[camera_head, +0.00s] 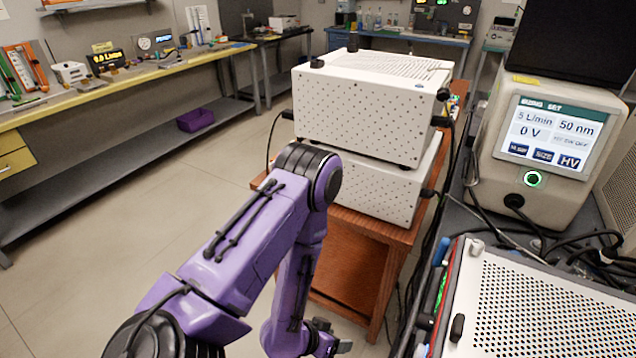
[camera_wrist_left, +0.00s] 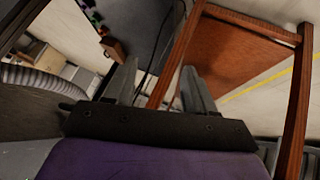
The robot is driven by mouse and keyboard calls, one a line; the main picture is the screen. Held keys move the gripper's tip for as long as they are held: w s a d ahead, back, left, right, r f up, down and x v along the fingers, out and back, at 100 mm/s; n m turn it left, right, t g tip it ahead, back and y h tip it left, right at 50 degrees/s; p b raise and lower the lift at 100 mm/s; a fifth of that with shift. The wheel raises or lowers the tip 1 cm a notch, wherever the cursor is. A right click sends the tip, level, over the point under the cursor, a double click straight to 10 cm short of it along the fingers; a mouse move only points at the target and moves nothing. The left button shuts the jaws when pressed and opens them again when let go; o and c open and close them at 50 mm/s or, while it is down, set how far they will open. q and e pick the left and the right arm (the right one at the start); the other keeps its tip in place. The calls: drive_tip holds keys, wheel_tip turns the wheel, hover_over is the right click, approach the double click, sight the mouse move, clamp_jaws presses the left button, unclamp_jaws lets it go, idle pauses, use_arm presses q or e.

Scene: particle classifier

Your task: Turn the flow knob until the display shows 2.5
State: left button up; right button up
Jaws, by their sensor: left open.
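The display (camera_head: 547,136) is a lit screen on the beige instrument at the right of the head view. It reads 5 L/min, 50 nm and 0 V. Below it is a round knob with a green ring (camera_head: 533,179), which I take to be the flow knob. My left gripper (camera_head: 335,346) hangs low at the bottom centre of the head view, beside the wooden cart and well away from the knob. In the left wrist view my left gripper (camera_wrist_left: 160,88) has its two fingers apart with nothing between them. My right gripper is not in view.
White perforated boxes (camera_head: 365,105) are stacked on the wooden cart (camera_head: 345,262), left of the instrument. Cables (camera_head: 590,245) lie in front of the instrument. A perforated metal case (camera_head: 540,310) occupies the lower right. The floor (camera_head: 150,220) at left is clear.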

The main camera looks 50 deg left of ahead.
use_arm(q)
drive_tip(key=s+f, duration=0.1)
drive_tip(key=s+a+f+n+g+y, duration=0.1)
drive_tip(key=s+y, duration=0.1)
drive_tip(key=s, duration=0.1)
drive_tip(key=shift+a+f+n, duration=0.3)
drive_tip(key=shift+f+n, duration=0.1)
drive_tip(key=s+a+f+n+g+y, duration=0.1)
drive_tip(key=s+a+n+g+y, duration=0.2)
drive_tip(key=s, duration=0.6)
drive_tip(key=shift+s+a+f+g+y, duration=0.15)
drive_tip(key=shift+a+f+g+y, duration=0.15)
drive_tip(key=shift+y, duration=0.1)
idle(0.7)
